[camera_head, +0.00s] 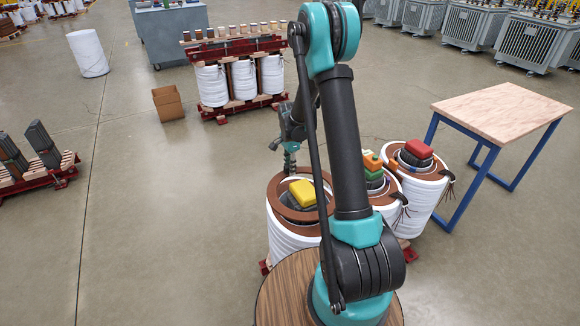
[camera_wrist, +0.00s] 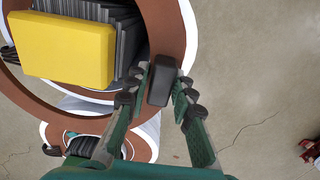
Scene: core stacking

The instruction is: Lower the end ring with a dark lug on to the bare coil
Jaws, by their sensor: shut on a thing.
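The brown end ring (camera_head: 283,206) is around the dark laminated core leg with the yellow block (camera_head: 303,192) on top, over the front white coil (camera_head: 291,240). In the wrist view, the ring (camera_wrist: 177,31) encircles the core (camera_wrist: 128,38) and yellow block (camera_wrist: 68,48). My gripper (camera_head: 290,158) is at the ring's far edge in the head view. In the wrist view, my gripper (camera_wrist: 161,88) is shut on the ring's dark lug (camera_wrist: 161,80). The coil's white edge shows beyond the ring. I cannot tell whether the ring touches the coil.
Two more white coils stand to the right, with a green block (camera_head: 373,162) and a red block (camera_head: 419,149) above their cores. A blue-legged table (camera_head: 505,110) stands beyond. A finished-looking three-coil unit (camera_head: 243,80) and a cardboard box (camera_head: 167,102) stand behind.

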